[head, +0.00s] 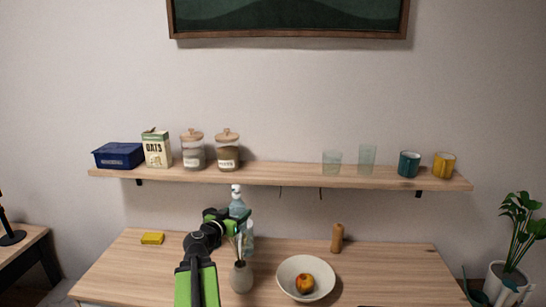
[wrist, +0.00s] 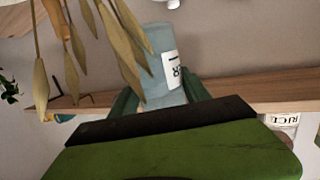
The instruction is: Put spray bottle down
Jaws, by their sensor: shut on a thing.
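The spray bottle, pale blue and see-through with a white top, shows in the head view (head: 238,208). My gripper (head: 232,220) is shut on it and holds it upright above the back of the table (head: 120,275), in front of the wall below the shelf. The wrist view is upside down. There the bottle (wrist: 158,60), with a white label, sits between the green fingers of my gripper (wrist: 158,96). My gripper and arm hide part of the bottle in the head view, and I cannot tell its exact height above the table.
A vase with dried stems (head: 241,278) stands close in front. A white bowl with fruit (head: 288,266), a wooden mill (head: 337,238) and a yellow sponge (head: 152,238) are on the table. The shelf (head: 285,175) overhangs behind.

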